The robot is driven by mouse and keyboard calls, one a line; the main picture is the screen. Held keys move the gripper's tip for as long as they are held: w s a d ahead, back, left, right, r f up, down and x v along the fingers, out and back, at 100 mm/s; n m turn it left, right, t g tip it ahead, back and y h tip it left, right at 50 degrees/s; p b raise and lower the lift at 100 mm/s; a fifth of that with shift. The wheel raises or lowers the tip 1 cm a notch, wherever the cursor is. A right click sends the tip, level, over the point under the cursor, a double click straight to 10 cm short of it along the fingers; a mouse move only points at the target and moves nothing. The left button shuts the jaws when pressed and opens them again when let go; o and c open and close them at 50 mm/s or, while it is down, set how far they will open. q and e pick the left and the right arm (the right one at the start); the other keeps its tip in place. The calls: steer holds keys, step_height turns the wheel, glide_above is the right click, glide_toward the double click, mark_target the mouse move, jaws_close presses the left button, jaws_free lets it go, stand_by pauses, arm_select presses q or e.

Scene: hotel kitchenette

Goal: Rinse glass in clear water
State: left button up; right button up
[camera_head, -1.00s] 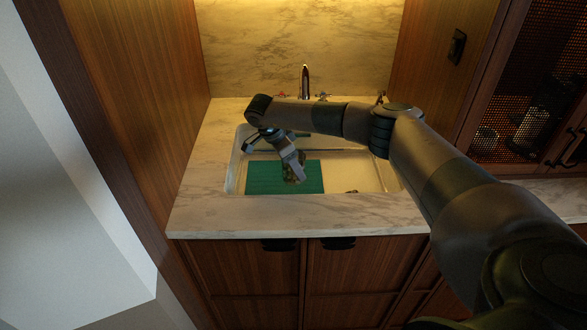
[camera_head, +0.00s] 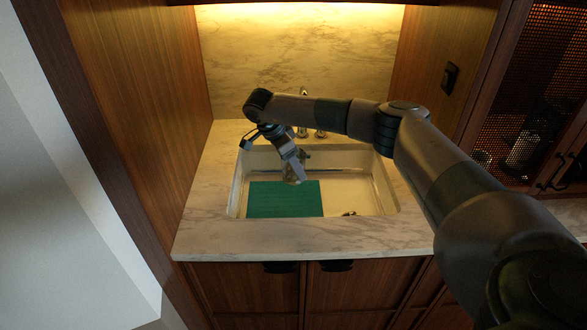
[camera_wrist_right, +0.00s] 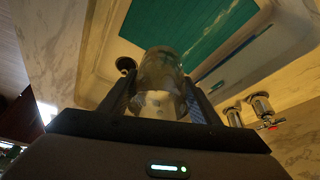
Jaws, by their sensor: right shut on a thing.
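My right gripper (camera_head: 296,170) is over the sink (camera_head: 235,190), above the back part of the basin. In the wrist view it is shut on a clear glass (camera_wrist_right: 160,75), held between the two dark fingers. The glass is small and hard to make out in the head view. The faucet (camera_head: 303,93) stands behind the sink, and my right arm hides most of it. Its metal handles (camera_wrist_right: 261,106) show at the right of the wrist view. I cannot make out any water stream. My left gripper is out of view.
A green mat (camera_head: 285,199) lies in the left part of the sink. A drain (camera_head: 349,213) is to its right. Marble counter (camera_head: 250,243) surrounds the basin, with wooden walls on both sides. A mesh-front cabinet (camera_head: 530,80) is at the right.

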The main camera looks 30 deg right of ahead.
steer(key=shift+r+p, duration=0.8)
steer(key=shift+r, duration=1.2)
steer(key=shift+f, duration=0.1)
